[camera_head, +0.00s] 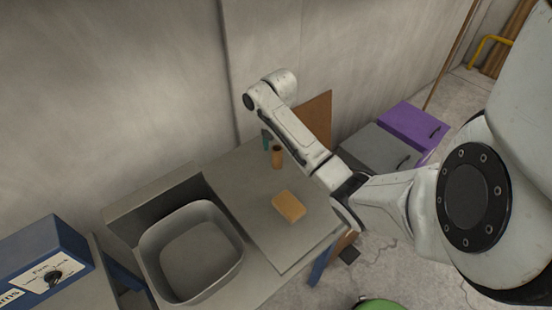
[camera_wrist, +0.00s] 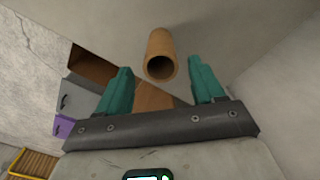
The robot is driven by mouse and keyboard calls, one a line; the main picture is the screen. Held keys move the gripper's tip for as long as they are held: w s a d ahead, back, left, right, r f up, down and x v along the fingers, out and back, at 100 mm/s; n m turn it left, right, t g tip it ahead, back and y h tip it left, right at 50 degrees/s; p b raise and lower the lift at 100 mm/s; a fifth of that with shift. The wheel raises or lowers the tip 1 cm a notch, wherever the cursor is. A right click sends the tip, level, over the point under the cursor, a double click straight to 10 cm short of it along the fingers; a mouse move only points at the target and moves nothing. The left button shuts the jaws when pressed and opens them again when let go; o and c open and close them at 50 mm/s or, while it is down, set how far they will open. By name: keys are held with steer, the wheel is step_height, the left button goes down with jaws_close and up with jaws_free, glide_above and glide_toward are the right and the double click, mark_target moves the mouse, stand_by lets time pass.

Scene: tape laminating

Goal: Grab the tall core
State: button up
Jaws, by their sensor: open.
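The tall core is a brown hollow tube (camera_head: 277,157) standing upright near the back of the grey tabletop in the head view. In the wrist view the tall core (camera_wrist: 160,56) shows its open end, just beyond and between my fingertips. My gripper (camera_wrist: 162,80) is open, with two teal fingers spread apart and nothing held. In the head view a bit of teal finger (camera_head: 266,139) shows right beside the core's upper left. I cannot tell whether a finger touches the core.
An orange-tan block (camera_head: 289,207) lies on the grey table (camera_head: 245,190) in front of the core. A grey basin (camera_head: 192,250) stands to the left. A blue box with a dial (camera_head: 45,262) is at far left. Grey (camera_head: 375,150) and purple (camera_head: 413,122) cabinets stand right of the table.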

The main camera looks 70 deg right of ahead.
mark_target(277, 158)
steer(key=shift+a+f+p, duration=0.25)
steer(key=shift+f, duration=1.1)
steer(key=shift+a+f+p, duration=0.2)
steer(key=shift+f, duration=1.15)
steer(key=c, duration=1.1)
steer(key=shift+r, duration=0.1)
